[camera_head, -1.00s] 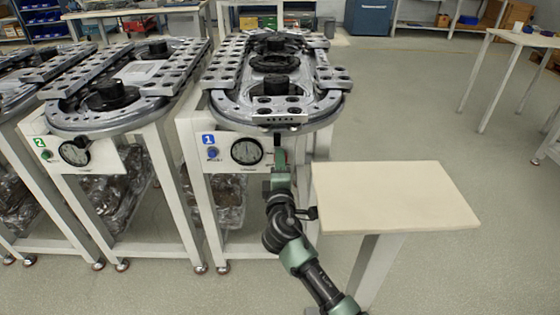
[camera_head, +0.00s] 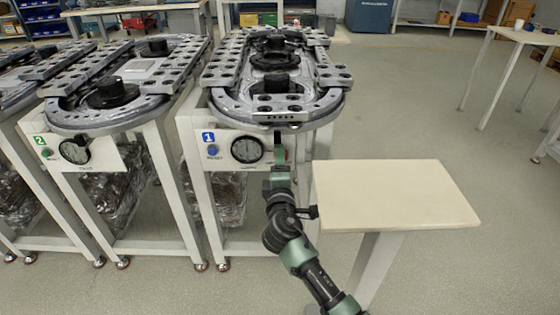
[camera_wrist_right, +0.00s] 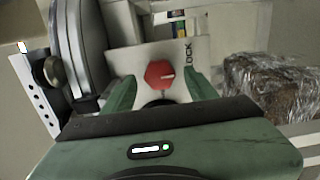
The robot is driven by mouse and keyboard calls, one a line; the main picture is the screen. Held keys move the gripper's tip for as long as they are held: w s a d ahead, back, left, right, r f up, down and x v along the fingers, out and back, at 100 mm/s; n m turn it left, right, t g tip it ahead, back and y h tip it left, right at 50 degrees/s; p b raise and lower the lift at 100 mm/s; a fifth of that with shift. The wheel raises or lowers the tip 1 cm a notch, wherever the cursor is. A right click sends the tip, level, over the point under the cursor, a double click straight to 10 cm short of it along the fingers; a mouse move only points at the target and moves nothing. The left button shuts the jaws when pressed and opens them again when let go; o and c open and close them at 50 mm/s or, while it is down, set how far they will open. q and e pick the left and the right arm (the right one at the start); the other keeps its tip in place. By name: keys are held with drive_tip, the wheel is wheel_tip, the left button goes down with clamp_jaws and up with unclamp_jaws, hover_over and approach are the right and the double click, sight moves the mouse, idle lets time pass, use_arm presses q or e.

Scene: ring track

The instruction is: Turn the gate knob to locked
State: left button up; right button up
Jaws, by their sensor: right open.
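The red gate knob (camera_wrist_right: 159,74) sits on a pale plate in the right wrist view, with the word LOCK (camera_wrist_right: 189,53) printed to its right. A short pale mark shows on the knob's face. My right gripper (camera_wrist_right: 158,77) is open, with one green finger on each side of the knob. I cannot tell whether the fingers touch it. In the head view my right gripper (camera_head: 279,158) is at the right of the front panel of track 1 (camera_head: 228,133), below the ring track (camera_head: 278,116). It hides the knob there. My left gripper is out of view.
A pale side table (camera_head: 395,195) stands close to the right of my right arm. The panel carries a round dial (camera_head: 247,150) and a blue button (camera_head: 212,151). Track 2 (camera_head: 118,115) stands to the left.

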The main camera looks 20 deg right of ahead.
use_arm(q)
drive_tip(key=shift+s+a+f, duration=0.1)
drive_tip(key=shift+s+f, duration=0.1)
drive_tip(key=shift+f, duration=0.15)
use_arm(e)
drive_tip(key=v, duration=0.7)
drive_tip(key=shift+s, duration=0.2)
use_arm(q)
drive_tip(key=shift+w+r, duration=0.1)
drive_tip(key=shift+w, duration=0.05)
